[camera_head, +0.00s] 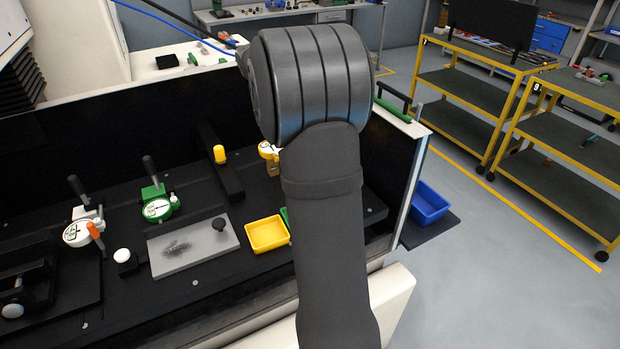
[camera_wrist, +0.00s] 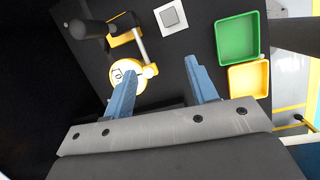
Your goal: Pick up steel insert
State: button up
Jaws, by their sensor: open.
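My gripper (camera_wrist: 160,68) shows in the wrist view with two blue fingers spread apart and nothing between them. Beyond the fingertips, near the top edge, a white square plate with a grey square centre (camera_wrist: 170,17) lies on the black surface. It may be the steel insert, but I cannot tell for sure. It is apart from the fingers. In the head view my arm hides my gripper and this plate.
A yellow-and-white dial gauge (camera_wrist: 126,76) with a dark-handled clamp stands close by the left finger. A green tray (camera_wrist: 238,38) and a yellow tray (camera_wrist: 248,79) lie to the right. In the head view, a grey plate (camera_head: 193,247) and a green gauge (camera_head: 158,206) stand further left.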

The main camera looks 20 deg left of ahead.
jog(key=shift+n+h, duration=0.5)
jog(key=shift+n, duration=0.4)
jog(key=x, duration=0.3)
jog(key=d+x, duration=0.1)
jog(key=x, duration=0.3)
jog(key=s+x, duration=0.1)
jog(key=x, duration=0.3)
jog(key=shift+w+d+f, duration=0.1)
jog(key=shift+d, duration=0.15)
jog(key=shift+t, duration=0.3)
jog(key=shift+x, duration=2.65)
jog(key=shift+d, duration=0.15)
grip_shut()
